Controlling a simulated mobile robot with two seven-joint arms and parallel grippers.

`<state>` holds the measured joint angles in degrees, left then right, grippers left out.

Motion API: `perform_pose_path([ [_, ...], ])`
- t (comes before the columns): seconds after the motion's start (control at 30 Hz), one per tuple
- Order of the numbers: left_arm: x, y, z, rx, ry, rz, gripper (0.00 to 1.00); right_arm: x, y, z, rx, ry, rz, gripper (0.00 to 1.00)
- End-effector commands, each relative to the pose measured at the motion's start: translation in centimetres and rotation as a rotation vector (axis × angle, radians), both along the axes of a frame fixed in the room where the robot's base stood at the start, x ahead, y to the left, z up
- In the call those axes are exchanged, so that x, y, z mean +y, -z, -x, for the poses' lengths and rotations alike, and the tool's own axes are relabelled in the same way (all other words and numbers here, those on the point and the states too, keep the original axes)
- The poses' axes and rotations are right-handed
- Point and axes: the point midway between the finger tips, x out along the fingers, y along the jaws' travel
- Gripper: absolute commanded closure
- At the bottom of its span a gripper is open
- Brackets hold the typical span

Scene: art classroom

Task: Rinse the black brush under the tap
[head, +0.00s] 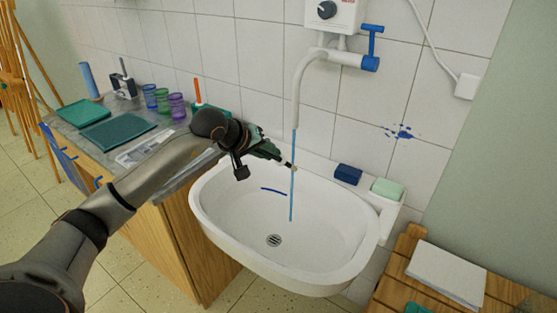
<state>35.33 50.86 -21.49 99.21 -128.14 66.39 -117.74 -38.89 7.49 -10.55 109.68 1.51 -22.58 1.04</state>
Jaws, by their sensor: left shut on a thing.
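My left gripper (272,152) reaches over the back left part of the white sink (210,228). It is shut on the black brush (286,163), a thin dark thing whose pale tip points right. Much of the brush is hidden by the gripper. The tap (298,82) hangs from the wall, and a blue stream of water (292,198) falls from its spout into the basin. The brush tip is at the stream in the picture; I cannot tell whether it touches the water. My right gripper is not in view.
A dark blue block (348,174) and a green sponge-like block (387,188) lie on the sink's back right rim. Coloured cups (176,106) and green trays (117,131) stand on the counter at left. A wooden stand (385,275) with white paper is at right.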

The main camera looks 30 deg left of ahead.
Motion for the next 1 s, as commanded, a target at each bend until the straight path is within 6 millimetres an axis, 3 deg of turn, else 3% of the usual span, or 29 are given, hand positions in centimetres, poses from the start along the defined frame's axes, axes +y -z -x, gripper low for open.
perform_pose_path([
  [0.33,0.3,0.1,0.4,-0.001,-0.001,-0.002,1.00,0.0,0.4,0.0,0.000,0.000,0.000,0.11],
  [1.0,2.2,0.4,5.5,-0.001,-0.002,-0.003,1.00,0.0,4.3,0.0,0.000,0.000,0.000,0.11],
])
